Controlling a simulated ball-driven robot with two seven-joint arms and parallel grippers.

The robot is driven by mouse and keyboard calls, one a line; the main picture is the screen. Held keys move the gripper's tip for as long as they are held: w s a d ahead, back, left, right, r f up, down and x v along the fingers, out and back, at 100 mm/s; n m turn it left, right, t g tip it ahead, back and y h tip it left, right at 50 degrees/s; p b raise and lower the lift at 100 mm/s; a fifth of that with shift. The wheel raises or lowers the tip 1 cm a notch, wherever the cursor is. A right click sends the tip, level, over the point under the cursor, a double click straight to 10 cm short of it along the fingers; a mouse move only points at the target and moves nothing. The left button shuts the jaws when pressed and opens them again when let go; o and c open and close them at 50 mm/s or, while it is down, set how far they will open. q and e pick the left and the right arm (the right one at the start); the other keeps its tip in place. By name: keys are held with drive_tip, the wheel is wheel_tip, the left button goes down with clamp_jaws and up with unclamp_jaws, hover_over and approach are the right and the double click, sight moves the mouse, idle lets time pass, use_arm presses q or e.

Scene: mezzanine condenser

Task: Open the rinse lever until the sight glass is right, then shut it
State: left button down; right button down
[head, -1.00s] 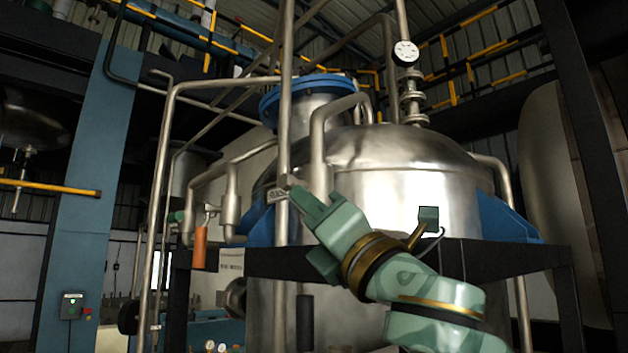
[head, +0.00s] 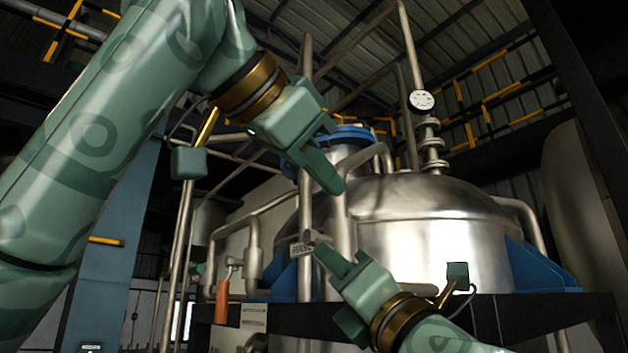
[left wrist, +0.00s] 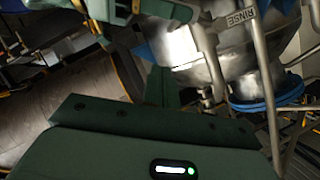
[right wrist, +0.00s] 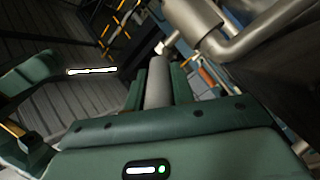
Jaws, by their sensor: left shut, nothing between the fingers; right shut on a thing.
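The RINSE tag (head: 301,247) hangs at a vertical steel pipe in front of the tank, and its lettering reads in the left wrist view (left wrist: 243,18). My right gripper (head: 323,252) is at that pipe beside the tag. In the right wrist view, its fingers are shut on a grey cylindrical lever handle (right wrist: 158,84). Most of the lever is hidden behind the fingers in the head view. My left gripper (head: 328,178) is shut and empty, above the right one and in front of the pipes. I cannot pick out the sight glass or its level.
The steel tank (head: 435,235) fills the right, with a white dial gauge (head: 422,100) on a pipe above. An orange handle (head: 221,302) hangs lower left. A dark beam (head: 470,318) crosses below the tank. My left arm covers much of the left side.

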use_arm(q)
drive_tip(key=x, duration=0.7)
drive_tip(key=shift+w+f, duration=0.15)
drive_tip(key=shift+f, duration=0.05)
use_arm(e)
drive_tip(key=shift+w+a+f, duration=0.1)
drive_tip(key=shift+f, duration=0.15)
use_arm(q)
drive_tip(key=shift+w+a+f, duration=0.3)
drive_tip(key=shift+a+f, duration=0.2)
drive_tip(key=shift+f, duration=0.2)
drive_tip(key=shift+w+a+f, duration=0.25)
drive_tip(key=shift+a+f, duration=0.25)
drive_tip(key=shift+f, duration=0.25)
